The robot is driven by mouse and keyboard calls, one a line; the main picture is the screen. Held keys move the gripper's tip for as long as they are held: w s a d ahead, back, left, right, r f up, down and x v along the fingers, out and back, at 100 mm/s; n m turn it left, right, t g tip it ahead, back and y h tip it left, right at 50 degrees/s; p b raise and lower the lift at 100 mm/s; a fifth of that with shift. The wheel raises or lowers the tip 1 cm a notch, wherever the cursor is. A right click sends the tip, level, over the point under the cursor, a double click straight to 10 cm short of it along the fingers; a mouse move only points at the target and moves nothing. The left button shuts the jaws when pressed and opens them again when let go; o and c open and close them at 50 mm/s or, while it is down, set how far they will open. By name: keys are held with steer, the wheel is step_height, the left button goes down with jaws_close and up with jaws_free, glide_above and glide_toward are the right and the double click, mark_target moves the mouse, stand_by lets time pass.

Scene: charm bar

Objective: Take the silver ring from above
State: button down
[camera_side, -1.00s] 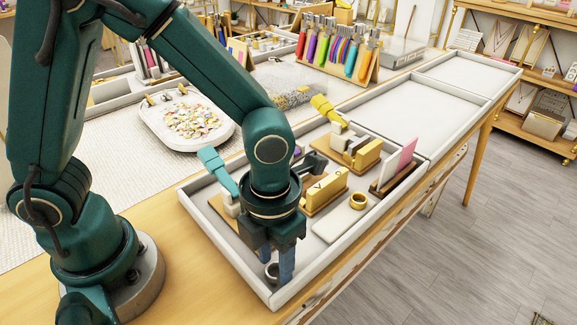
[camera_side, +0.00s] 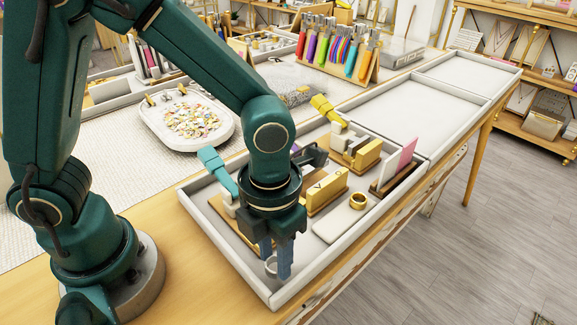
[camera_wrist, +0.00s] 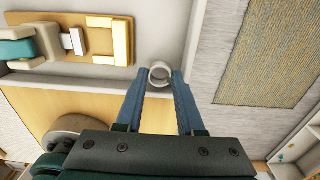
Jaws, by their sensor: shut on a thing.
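The silver ring (camera_side: 271,265) is at the near corner of the white-walled tray (camera_side: 232,255). My gripper (camera_side: 277,268) points down over that corner and is shut on the ring. In the wrist view the ring (camera_wrist: 160,73) shows between the tips of the blue fingers (camera_wrist: 161,80), with its round opening facing the camera. In the side view the fingers hide part of the ring. I cannot tell whether the ring is clear of the tray floor.
Beside my gripper are a teal-handled tool (camera_side: 217,171) and a yellow block (camera_side: 327,191). A gold ring (camera_side: 358,200) sits on a white pad (camera_side: 338,222) to the right. The tray walls rise close around the corner. A bead dish (camera_side: 187,119) stands behind.

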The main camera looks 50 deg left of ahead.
steer(key=shift+r, duration=2.15)
